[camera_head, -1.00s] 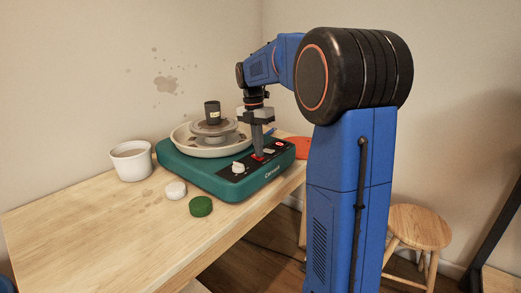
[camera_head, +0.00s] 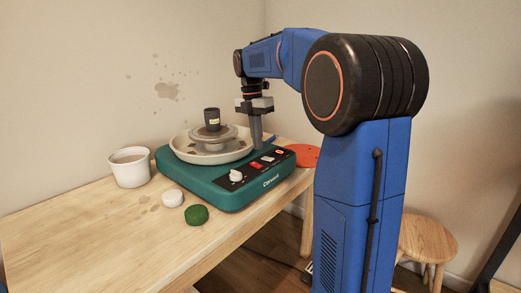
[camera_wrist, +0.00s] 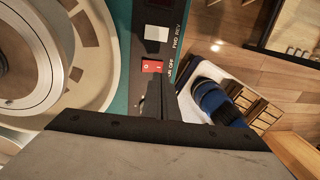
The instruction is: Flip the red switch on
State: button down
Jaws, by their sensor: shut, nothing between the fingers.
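The red switch (camera_head: 257,164) is a small rocker on the black control panel of the green pottery wheel (camera_head: 225,193). In the wrist view the red switch (camera_wrist: 152,66) shows pale marks and lies just beyond the fingertips, beside printed ON/OFF lettering. Which side of the rocker is pressed is too small to tell. My gripper (camera_head: 257,147) points down over the panel, just behind the switch in the head view. Its fingers are shut and empty, and they appear apart from the switch. The shut fingers also show in the wrist view (camera_wrist: 154,84).
A white knob (camera_head: 236,176) and a white switch (camera_head: 268,159) flank the red switch. The front-left tabletop is clear.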

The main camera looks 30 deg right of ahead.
notch_tip(320, 180, up, 8)
jog(key=s, duration=0.1)
jog(key=shift+d+r, duration=0.15)
jog(key=shift+d, duration=0.05)
dwell(0.6)
jog(key=s+a+f+m+t, duration=0.2)
jog(key=s+a+f+m, duration=0.2)
jog(key=s+f+m, duration=0.3)
jog(key=s+a+f+m+t, duration=0.2)
jog(key=s+a+f+m, duration=0.2)
jog(key=s, duration=0.9)
jog(key=s+a+f+m+t, duration=0.2)
jog(key=s+a+f+m, duration=0.3)
jog(key=s+f+m, duration=0.5)
notch_tip(320, 180, down, 2)
jog(key=shift+s+m, duration=0.25)
jog(key=shift+m, duration=0.25)
